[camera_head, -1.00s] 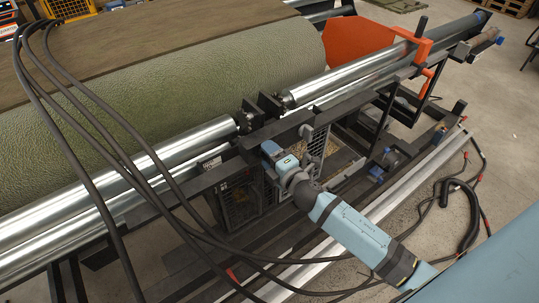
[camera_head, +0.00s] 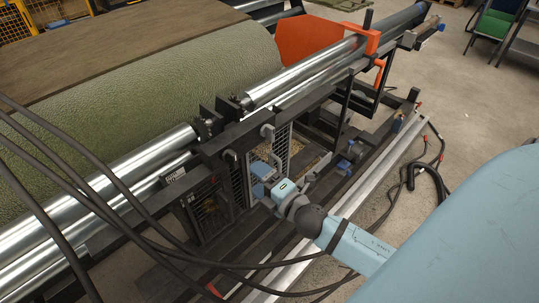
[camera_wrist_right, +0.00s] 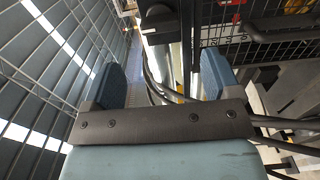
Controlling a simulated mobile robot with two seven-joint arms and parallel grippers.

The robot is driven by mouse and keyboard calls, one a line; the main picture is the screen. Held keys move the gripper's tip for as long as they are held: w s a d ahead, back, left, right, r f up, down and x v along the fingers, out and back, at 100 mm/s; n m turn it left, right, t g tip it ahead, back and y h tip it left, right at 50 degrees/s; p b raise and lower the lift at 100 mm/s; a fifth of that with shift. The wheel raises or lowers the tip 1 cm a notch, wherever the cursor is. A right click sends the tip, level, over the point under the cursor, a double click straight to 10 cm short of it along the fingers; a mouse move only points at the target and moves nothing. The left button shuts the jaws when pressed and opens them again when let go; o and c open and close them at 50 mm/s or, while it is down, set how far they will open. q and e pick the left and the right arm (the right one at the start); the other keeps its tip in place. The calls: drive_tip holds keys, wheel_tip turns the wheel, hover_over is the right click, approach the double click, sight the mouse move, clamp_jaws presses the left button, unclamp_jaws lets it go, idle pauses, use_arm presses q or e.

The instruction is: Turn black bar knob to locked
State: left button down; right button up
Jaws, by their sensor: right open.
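My right gripper (camera_head: 262,172) is in front of the mesh cage doors of the roll machine in the head view. In the right wrist view its two blue-padded fingers (camera_wrist_right: 163,72) stand wide apart, with nothing gripped between them. A dark rounded bar (camera_wrist_right: 285,27) crosses the mesh at the upper right of the wrist view, off to the side of the fingers. I cannot tell whether it is the black bar knob, and no locked marking can be read. My left gripper is not in view.
Black hoses (camera_head: 110,190) hang across the front left. A green turf roll (camera_head: 150,90) and steel rollers (camera_head: 305,72) lie behind.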

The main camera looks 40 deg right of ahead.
drive_tip(key=s, duration=0.3)
drive_tip(key=shift+s+d+b, duration=0.25)
drive_tip(key=shift+s+b, duration=0.05)
idle(0.3)
drive_tip(key=s+a+f+m+g+p, duration=0.2)
drive_tip(key=s+a+f+m+g, duration=0.1)
drive_tip(key=f+m, duration=0.4)
drive_tip(key=s+a+f+m+g+p, duration=0.1)
drive_tip(key=s+a+f+m+g, duration=0.2)
drive_tip(key=s+a+f+m, duration=0.3)
wheel_tip(320, 180, down, 2)
drive_tip(key=s+m, duration=0.1)
drive_tip(key=m, duration=0.2)
drive_tip(key=shift+s+m+g+y+p, duration=0.15)
drive_tip(key=shift+m+g+y+p, duration=0.15)
drive_tip(key=shift+g+p, duration=0.1)
